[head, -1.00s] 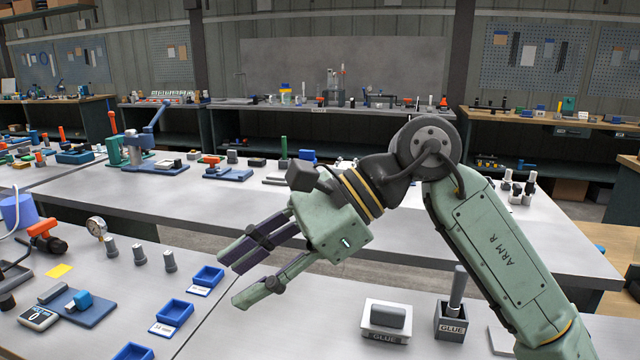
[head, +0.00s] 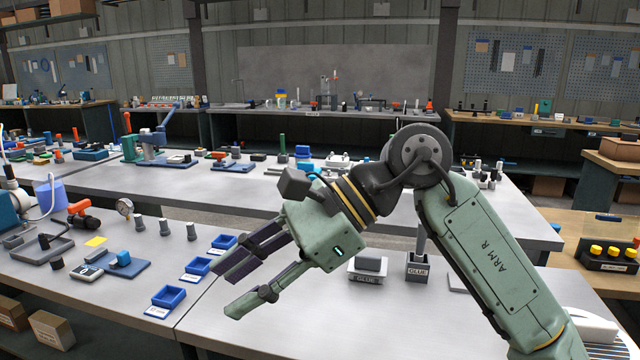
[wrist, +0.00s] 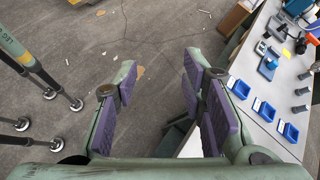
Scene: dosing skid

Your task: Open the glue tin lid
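Two items labelled GLUE stand on the near bench right of centre in the head view. I cannot tell which is the tin, or make out a lid edge. My gripper (head: 229,291) is open and empty, left of both and apart from them, with its fingers pointing down-left. In the wrist view the open fingers (wrist: 160,95) show bare floor between them.
Blue trays (head: 166,300) and a pressure gauge (head: 125,207) stand left on the near bench (head: 290,325). A black rack with yellow caps (head: 608,254) stands at the right. Bare bench top lies in front of the glue items.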

